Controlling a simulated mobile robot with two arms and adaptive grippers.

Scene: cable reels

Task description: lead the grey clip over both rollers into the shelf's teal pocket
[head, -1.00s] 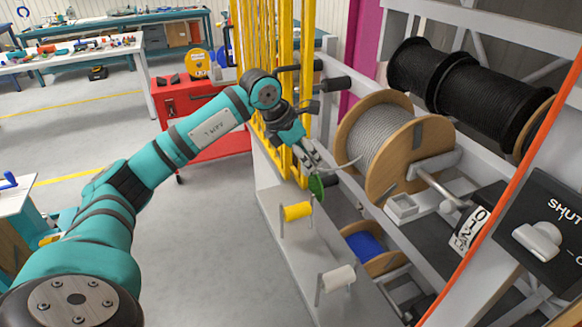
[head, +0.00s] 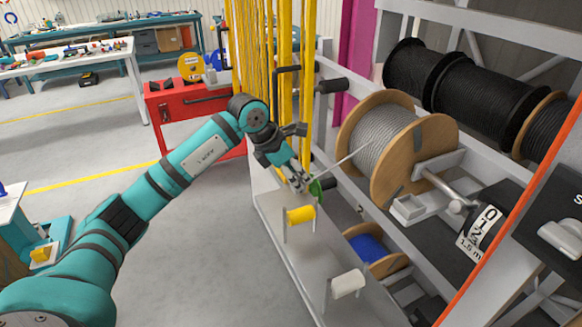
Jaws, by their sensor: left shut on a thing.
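My left gripper (head: 305,184) is shut on a small grey thing, likely the clip; the fingers mostly hide it. Grey cable (head: 354,154) runs almost straight from the wooden reel (head: 412,157) to the gripper. A green disc (head: 317,188) is just right of the fingertips; I cannot tell whether they touch. The yellow roller (head: 301,215) stands on the pale shelf just below the gripper. The white roller (head: 348,283) stands nearer to me on the same shelf. I cannot make out a teal pocket on the shelf. My right gripper is not in view.
Yellow hanging strands (head: 262,60) and uprights rise behind the gripper. Black cable reels (head: 470,88) sit at upper right, a blue spool (head: 368,247) below. A red cabinet (head: 180,108) stands behind my left arm. An orange-edged panel fills the right side.

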